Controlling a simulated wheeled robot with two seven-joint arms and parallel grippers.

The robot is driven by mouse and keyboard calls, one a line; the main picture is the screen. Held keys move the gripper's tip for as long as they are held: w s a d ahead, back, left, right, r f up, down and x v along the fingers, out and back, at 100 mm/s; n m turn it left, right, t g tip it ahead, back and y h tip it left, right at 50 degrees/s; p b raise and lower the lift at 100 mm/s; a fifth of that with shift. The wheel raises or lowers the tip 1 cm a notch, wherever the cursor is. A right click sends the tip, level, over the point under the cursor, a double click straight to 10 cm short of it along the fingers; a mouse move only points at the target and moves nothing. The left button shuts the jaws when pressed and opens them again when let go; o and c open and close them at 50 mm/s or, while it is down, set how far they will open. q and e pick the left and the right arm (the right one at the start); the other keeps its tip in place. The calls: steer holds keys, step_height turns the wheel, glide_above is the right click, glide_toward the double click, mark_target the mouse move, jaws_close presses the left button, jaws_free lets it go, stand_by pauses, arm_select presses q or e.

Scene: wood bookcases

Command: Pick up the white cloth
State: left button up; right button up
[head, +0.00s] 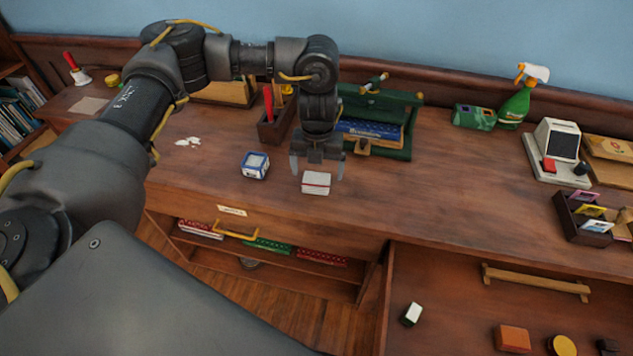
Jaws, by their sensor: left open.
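The white cloth (317,187) looks like a small folded square with a thin red stripe. It lies flat on the wooden desk top (420,205), near the front edge. My left gripper (318,167) is open and points down, with its two fingers spread just above and behind the cloth. The fingers seem to stand to either side of the cloth's far part; I cannot tell whether they touch it. My right gripper is not in view.
A blue and white box (255,166) stands just left of the cloth. A green case (392,132) is behind the gripper on the right, a wooden holder (275,127) behind on the left. The desk right of the cloth is clear. Shelves lie below the front edge.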

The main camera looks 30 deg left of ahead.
mark_target(315, 183)
arm_select(q)
steer(key=f, duration=0.2)
steer(key=s+f, duration=0.1)
steer(key=f, duration=0.1)
steer(key=shift+f, duration=0.6)
steer(key=c, duration=1.1)
steer(key=shift+o, duration=0.2)
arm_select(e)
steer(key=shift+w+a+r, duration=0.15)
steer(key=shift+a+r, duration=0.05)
arm_select(q)
steer(key=shift+w, duration=0.1)
steer(key=shift+r, duration=0.65)
steer(key=s+d+r+b, duration=0.1)
steer(key=s+d+r, duration=0.7)
steer(key=d+r, duration=0.3)
steer(key=shift+d+r+b, duration=0.25)
steer(key=shift+r+b, duration=0.05)
steer(key=shift+r, duration=0.05)
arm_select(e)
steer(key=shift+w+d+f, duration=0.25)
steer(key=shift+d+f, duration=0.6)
